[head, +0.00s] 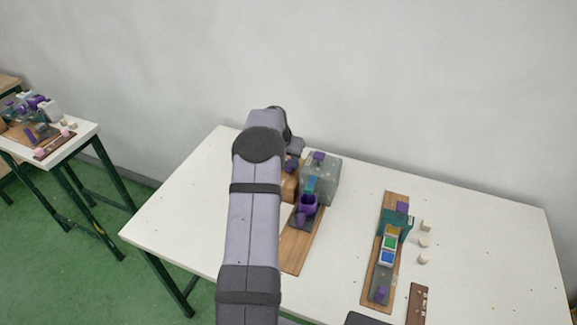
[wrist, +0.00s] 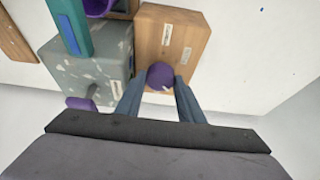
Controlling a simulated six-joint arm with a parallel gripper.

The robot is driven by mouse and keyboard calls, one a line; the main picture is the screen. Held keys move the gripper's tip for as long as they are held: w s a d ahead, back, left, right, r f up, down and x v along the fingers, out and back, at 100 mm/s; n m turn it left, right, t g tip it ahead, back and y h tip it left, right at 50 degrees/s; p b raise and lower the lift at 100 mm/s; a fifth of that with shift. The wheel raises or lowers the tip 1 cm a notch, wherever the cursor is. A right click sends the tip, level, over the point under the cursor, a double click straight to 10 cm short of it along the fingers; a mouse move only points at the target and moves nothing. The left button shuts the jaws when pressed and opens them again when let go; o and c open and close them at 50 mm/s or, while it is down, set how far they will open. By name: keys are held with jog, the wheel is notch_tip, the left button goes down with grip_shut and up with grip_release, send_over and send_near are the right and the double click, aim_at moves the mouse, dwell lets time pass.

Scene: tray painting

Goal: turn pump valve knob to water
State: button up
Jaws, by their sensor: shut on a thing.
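The purple valve knob (wrist: 160,75) is on the face of a wooden box (wrist: 172,45) in the wrist view. A small light mark shows on the knob's lower right edge. Two white labels sit on the box near the knob, one above and one to the upper right; their text is too small to read. My gripper (wrist: 158,88) is shut on the knob, with one finger on each side. In the head view the wooden box (head: 289,186) is partly hidden behind my arm, and the grip on the knob cannot be made out.
A speckled grey box (head: 323,180) with a teal spout stands right beside the wooden box. A purple cup (head: 308,204) is under the spout on a wooden board (head: 297,250). Another board (head: 372,285) with a teal frame and coloured tiles lies to the right, near small pale blocks.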

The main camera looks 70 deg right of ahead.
jog(key=m+g+b, duration=0.1)
jog(key=m, duration=0.1)
jog(key=m+b, duration=0.1)
jog(key=m, duration=0.1)
jog(key=shift+w+d+m+g, duration=0.1)
jog(key=shift+w+m+g, duration=0.1)
jog(key=shift+m+g, duration=0.15)
jog(key=shift+r+m+g+y+p, duration=0.1)
jog(key=shift+m+g+y+p, duration=0.3)
jog(key=shift+m, duration=0.65)
jog(key=shift+w+m+p, duration=0.1)
jog(key=shift+m+p, duration=0.25)
jog(key=shift+m, duration=0.25)
jog(key=shift+m+g+y+p, duration=0.35)
jog(key=shift+m+p, duration=0.1)
jog(key=shift+m, duration=0.15)
jog(key=o, duration=1.1)
jog(key=shift+c, duration=0.2)
jog(key=b+v, duration=0.1)
jog(key=v, duration=0.6)
jog(key=shift+b, duration=0.4)
